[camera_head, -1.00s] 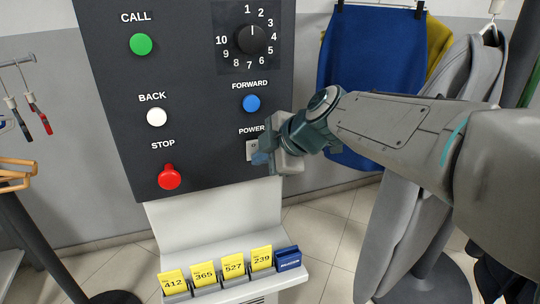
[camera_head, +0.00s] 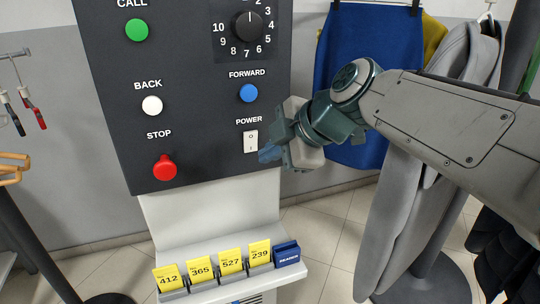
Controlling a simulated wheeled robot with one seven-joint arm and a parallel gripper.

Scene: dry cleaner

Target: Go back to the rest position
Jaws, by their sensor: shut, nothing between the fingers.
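My gripper (camera_head: 271,150) is in front of the lower right edge of the dark control panel (camera_head: 185,60). Its fingers are shut and empty. Its tips are just right of and below the white power rocker switch (camera_head: 251,141), which shows clear of the fingers. I cannot tell whether the tips touch the panel. My arm comes in from the right, across the hanging clothes.
The panel also has a blue forward button (camera_head: 249,93), a white back button (camera_head: 152,105), a red stop button (camera_head: 164,168), a green call button (camera_head: 136,29) and a dial (camera_head: 248,25). Below, a ledge carries yellow tickets (camera_head: 201,270) and a blue reader (camera_head: 286,254). Clothes (camera_head: 364,75) hang at right.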

